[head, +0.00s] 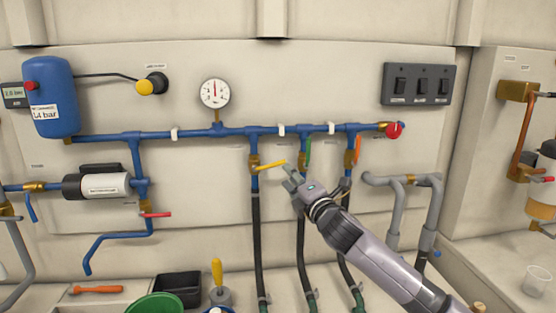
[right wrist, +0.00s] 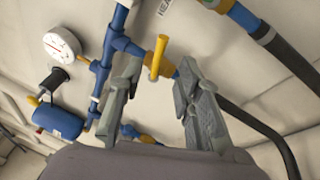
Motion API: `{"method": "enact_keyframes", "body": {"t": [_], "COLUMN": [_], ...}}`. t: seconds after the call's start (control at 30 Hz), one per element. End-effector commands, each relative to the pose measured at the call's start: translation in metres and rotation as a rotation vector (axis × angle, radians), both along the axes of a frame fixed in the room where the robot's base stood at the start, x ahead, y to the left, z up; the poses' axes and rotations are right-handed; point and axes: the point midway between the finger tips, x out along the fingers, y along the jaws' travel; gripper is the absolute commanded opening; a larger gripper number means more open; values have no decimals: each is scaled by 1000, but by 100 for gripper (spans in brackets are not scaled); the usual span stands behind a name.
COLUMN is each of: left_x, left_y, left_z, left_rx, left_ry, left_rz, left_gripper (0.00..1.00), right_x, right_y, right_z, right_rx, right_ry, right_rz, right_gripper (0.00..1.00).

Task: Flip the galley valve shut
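Three branch valves hang from the blue pipe, with a yellow handle (head: 272,165), a green handle (head: 308,150) and an orange handle (head: 358,150). I cannot read which is labelled galley. The yellow handle points right, across its vertical hose, from a brass valve body (head: 254,163). My right gripper (head: 289,177) is just right of and below the yellow handle's tip. In the right wrist view its two fingers (right wrist: 158,80) stand apart, with the yellow handle (right wrist: 158,57) showing between and beyond them. I cannot tell whether they touch it. My left gripper is not in view.
A gauge (head: 215,93) and a blue tank (head: 50,97) are on the wall at left. A red knob (head: 394,130) ends the blue pipe, below a switch panel (head: 418,84). Dark hoses (head: 256,230) run down close to my right arm. A black bin (head: 178,288) stands below.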

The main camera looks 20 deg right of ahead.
Motion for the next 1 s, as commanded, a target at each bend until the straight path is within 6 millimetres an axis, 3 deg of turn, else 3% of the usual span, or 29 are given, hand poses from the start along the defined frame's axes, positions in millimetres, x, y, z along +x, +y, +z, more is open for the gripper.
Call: {"method": "enact_keyframes", "body": {"t": [0.2, 0.43, 0.93, 1.0], "left_x": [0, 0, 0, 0], "left_y": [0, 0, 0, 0], "left_z": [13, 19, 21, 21], "left_rx": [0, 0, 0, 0], "left_ry": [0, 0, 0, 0], "left_rz": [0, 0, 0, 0], "left_gripper": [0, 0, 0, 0], "right_x": [42, 72, 84, 84], "right_y": [0, 0, 1, 1], "right_z": [8, 10, 9, 9], "right_rx": [5, 4, 2, 2], "right_ry": [0, 0, 1, 1], "right_rz": [-2, -2, 0, 0], "right_gripper": [32, 32, 32, 27]}}
